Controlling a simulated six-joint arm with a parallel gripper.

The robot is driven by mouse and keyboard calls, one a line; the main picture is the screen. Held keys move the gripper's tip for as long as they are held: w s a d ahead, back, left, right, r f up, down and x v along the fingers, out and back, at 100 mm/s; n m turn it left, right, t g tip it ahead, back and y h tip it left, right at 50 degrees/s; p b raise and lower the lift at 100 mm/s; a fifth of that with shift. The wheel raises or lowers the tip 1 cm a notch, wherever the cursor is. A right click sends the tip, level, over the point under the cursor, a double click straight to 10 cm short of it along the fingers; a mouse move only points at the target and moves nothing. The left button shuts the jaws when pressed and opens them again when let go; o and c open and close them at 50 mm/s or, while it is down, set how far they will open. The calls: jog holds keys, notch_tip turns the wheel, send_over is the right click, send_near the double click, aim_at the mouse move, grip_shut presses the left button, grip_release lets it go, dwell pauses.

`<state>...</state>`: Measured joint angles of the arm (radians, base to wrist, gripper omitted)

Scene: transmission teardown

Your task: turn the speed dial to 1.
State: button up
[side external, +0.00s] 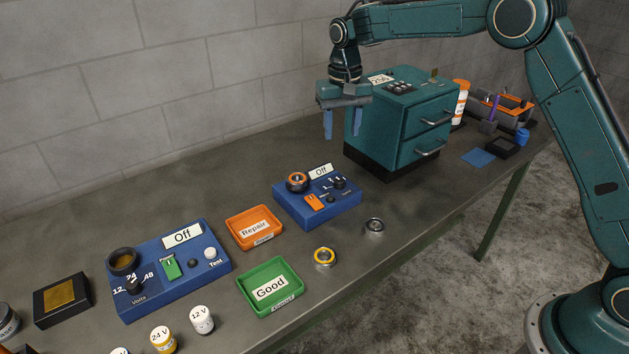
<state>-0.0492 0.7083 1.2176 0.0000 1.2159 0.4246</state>
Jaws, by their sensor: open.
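A small blue control box (345,205) sits mid-bench with a white "Off" display (320,172). The black dial (340,184) near its right side has small white marks around it; its pointer and numbers are too small to read. The box also carries an orange switch (314,202), a small black button (331,199) and a round holder with an orange ring (297,181). My gripper (342,136) points down with its two blue fingers apart and empty. It hangs above and behind the box, clear of the dial.
A teal drawer cabinet (385,135) stands close right of my gripper. An orange Repair tray (253,228), a green Good tray (269,286) and a larger blue Volts box (170,270) lie left and in front. Two loose rings (325,257) (374,226) lie near the front edge.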

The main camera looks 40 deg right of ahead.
aim_at(339, 179)
notch_tip(339, 179, down, 14)
jog(key=shift+r, duration=0.1)
dwell(0.9)
jog(key=c, duration=1)
jog(key=shift+n, duration=0.4)
jog(key=n, duration=0.5)
jog(key=shift+r, duration=0.1)
jog(key=n, duration=0.6)
jog(key=shift+n, duration=0.3)
